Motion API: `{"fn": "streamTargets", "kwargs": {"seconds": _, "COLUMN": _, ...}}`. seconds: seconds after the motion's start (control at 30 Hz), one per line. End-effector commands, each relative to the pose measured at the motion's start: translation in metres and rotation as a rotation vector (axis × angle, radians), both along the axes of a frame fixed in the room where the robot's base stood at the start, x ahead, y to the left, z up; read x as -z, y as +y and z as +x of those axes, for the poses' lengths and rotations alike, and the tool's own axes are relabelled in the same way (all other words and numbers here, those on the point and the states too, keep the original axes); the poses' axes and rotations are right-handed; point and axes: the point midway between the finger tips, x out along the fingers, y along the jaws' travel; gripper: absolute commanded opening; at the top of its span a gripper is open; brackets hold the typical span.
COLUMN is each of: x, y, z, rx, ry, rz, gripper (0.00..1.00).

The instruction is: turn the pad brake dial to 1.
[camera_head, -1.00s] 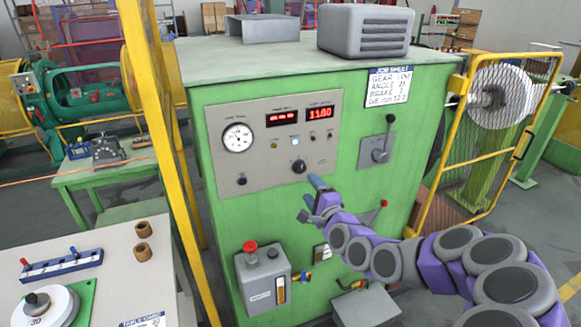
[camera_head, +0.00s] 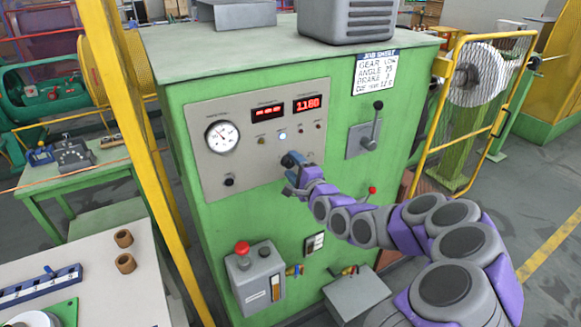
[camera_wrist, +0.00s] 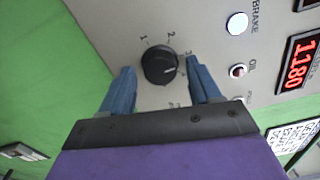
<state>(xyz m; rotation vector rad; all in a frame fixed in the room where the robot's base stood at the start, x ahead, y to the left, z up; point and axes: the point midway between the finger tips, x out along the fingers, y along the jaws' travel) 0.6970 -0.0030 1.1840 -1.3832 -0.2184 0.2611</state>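The pad brake dial (camera_wrist: 158,67) is a round black knob on the grey panel, with numbers around it. In the wrist view the 1 is at its upper left, then 2 and 3 clockwise. A pale mark on the knob points right, near the 3 side; its exact number is unclear. My gripper (camera_wrist: 161,68) is open, with one blue finger on each side of the knob and visible gaps. In the head view my gripper (camera_head: 291,162) is at the panel and largely covers the dial.
The green cabinet (camera_head: 290,225) carries a gauge (camera_head: 222,136), red displays (camera_head: 308,104), a small knob (camera_head: 228,181) and a lever (camera_head: 370,135) to the right. A job sheet (camera_head: 376,75) reads brake 1 or similar. A grey box with a red button (camera_head: 256,275) is below.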

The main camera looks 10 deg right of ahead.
Motion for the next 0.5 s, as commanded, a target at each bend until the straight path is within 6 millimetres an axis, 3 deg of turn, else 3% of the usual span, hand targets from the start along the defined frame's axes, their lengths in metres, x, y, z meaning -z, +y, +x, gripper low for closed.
{"fn": "streamTargets", "kwargs": {"seconds": 0.07, "x": 0.0, "y": 0.002, "z": 0.0, "rx": 0.0, "ry": 0.0, "rz": -0.001, "gripper": 0.54}}
{"fn": "streamTargets", "kwargs": {"seconds": 0.5, "x": 0.0, "y": 0.012, "z": 0.0, "rx": -0.004, "ry": 0.0, "rz": -0.008, "gripper": 0.12}}
